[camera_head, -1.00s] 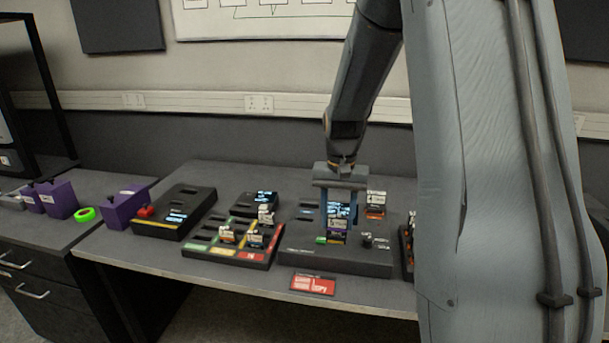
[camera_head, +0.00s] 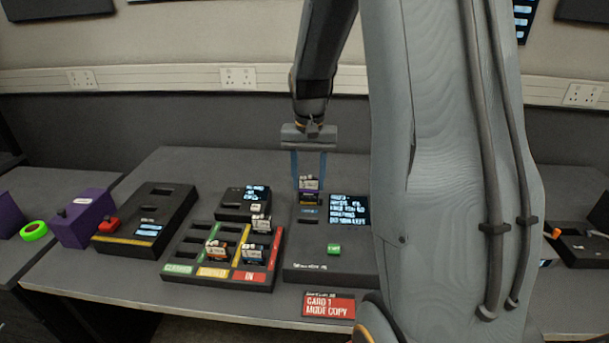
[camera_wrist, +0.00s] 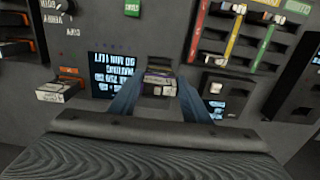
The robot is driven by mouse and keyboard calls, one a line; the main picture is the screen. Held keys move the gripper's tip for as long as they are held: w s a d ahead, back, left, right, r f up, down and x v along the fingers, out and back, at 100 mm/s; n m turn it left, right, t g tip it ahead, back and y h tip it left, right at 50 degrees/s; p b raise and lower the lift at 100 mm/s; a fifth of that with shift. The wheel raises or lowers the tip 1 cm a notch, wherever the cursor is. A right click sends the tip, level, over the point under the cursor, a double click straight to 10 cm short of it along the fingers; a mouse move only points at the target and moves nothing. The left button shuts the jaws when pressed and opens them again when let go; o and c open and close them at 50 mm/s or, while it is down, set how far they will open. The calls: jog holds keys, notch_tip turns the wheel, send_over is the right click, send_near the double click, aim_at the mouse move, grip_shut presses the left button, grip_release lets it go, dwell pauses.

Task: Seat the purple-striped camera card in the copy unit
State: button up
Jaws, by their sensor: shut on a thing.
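The purple-striped camera card (camera_head: 309,197) is upright between the fingers of my gripper (camera_head: 308,180), which is shut on it. It also shows in the wrist view (camera_wrist: 160,88), between both fingers. The copy unit (camera_head: 312,266) is a black box with a lit text screen (camera_head: 348,208) and a green button (camera_head: 334,249). The card is at the unit's rear left, left of the screen. I cannot tell whether its lower end is inside a slot. My arm hides the unit's right side in the head view.
A card rack (camera_head: 218,281) with green, yellow and red lanes holds several cards, left of the unit. A small screen box (camera_head: 234,211) stands behind it. Further left are a black box (camera_head: 165,205) and a purple block (camera_head: 86,222). A red sign (camera_head: 329,305) is at the front.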

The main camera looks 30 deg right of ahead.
aim_at(309, 197)
notch_tip(309, 197, down, 4)
jog(key=b, duration=0.3)
jog(key=shift+f, duration=0.1)
jog(key=shift+f+b, duration=0.4)
jog(key=shift+f, duration=0.4)
jog(key=shift+s+p, duration=0.1)
jog(key=shift+p, duration=0.25)
jog(key=shift+f, duration=1.65)
dwell(2.5)
jog(key=o, duration=1.5)
jog(key=shift+a, duration=0.1)
jog(key=shift+c, duration=0.2)
